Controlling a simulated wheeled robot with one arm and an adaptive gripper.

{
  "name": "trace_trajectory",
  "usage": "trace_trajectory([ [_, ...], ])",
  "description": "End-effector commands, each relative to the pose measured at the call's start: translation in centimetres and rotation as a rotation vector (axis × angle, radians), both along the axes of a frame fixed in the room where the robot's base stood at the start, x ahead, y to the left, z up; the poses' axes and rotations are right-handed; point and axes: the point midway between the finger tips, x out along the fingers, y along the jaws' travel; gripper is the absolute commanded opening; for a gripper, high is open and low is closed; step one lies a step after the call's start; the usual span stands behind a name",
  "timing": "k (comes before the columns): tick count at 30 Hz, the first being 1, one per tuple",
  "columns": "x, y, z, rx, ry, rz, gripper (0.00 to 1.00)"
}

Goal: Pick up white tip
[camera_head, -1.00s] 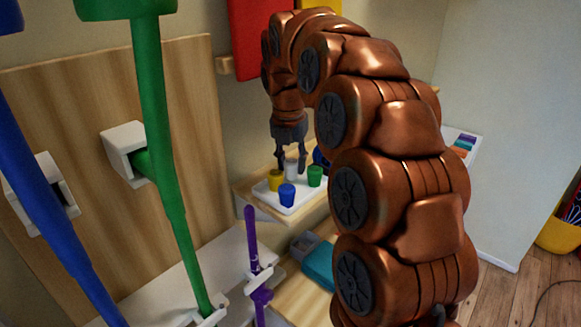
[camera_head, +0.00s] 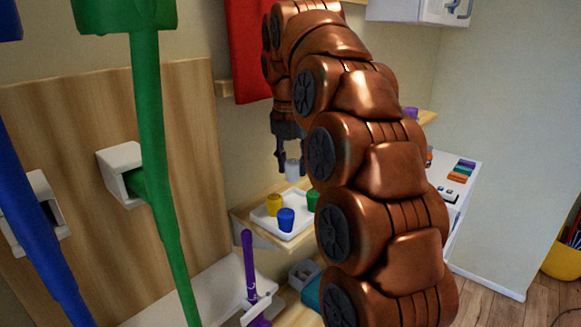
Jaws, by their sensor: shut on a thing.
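The white tip (camera_head: 292,171) is a small whitish cup-shaped piece. My gripper (camera_head: 291,164) is shut on it and holds it in the air above the white tray (camera_head: 298,231). A yellow tip (camera_head: 274,204) and a blue tip (camera_head: 286,219) stand on the tray below. A green tip (camera_head: 313,200) stands at the tray's right, partly hidden by my arm.
The tray rests on a wooden shelf (camera_head: 247,231) against the wall. A purple stick (camera_head: 249,262) stands upright in front of it. Large green (camera_head: 152,130) and blue (camera_head: 32,190) poles are close at the left. A white cabinet (camera_head: 425,10) hangs at upper right.

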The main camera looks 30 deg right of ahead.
Motion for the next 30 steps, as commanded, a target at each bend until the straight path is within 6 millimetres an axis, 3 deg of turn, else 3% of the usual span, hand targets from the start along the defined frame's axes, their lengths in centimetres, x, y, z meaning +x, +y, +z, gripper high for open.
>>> trace_trajectory([
  [11, -3.4, -1.4, -0.1, 0.001, -0.002, -0.002, 0.13],
  [30, -14.8, -6.0, -0.2, 0.001, 0.001, 0.0, 0.13],
])
